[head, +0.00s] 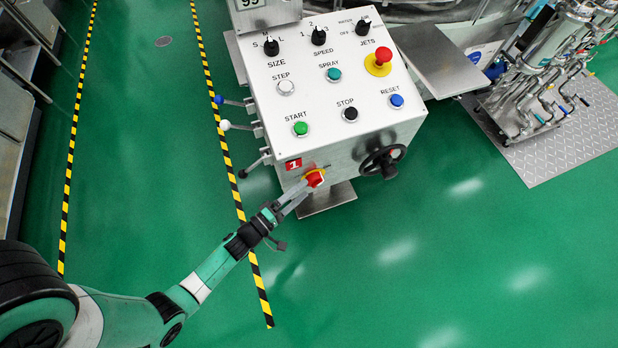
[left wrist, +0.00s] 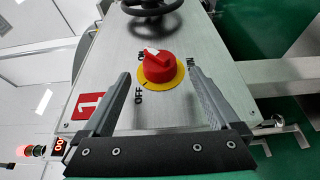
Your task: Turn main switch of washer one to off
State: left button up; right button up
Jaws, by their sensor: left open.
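The main switch (head: 315,178) is a red knob on a yellow round plate, on the front face of the washer's control box, beside a red "1" label (head: 293,164). In the left wrist view the red knob (left wrist: 158,68) has a white mark pointing up and left. An "OFF" label (left wrist: 138,96) reads at the plate's lower left, and other lettering is partly hidden. My left gripper (head: 301,189) reaches the switch from the lower left. In the left wrist view its open fingers (left wrist: 160,74) stand either side of the knob, apart from it. My right gripper is out of view.
A black handwheel (head: 383,162) sits right of the switch. Levers (head: 232,112) stick out from the box's left side. The sloped top panel (head: 340,80) carries buttons, selector knobs and a red emergency stop (head: 382,56). The green floor (head: 430,260) in front is clear.

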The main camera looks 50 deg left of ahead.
aim_at(310, 185)
pick_arm(q)
jog(key=w+b, duration=0.1)
jog(key=w, duration=0.2)
jog(key=shift+w+a, duration=0.15)
jog(key=shift+w, duration=0.25)
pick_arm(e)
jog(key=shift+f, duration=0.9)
pick_arm(q)
jog(key=c, duration=1.3)
jog(key=shift+f+t, duration=0.15)
jog(key=shift+t, duration=0.15)
jog(key=shift+c, duration=0.2)
jog(key=t, duration=0.1)
jog(key=n+t, duration=0.1)
jog(key=shift+f+n+t+b, duration=0.3)
jog(key=shift+f, duration=0.1)
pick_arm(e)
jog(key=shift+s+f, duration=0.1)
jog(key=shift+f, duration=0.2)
pick_arm(q)
jog(key=shift+r+y, duration=0.1)
jog(key=shift+y, duration=0.3)
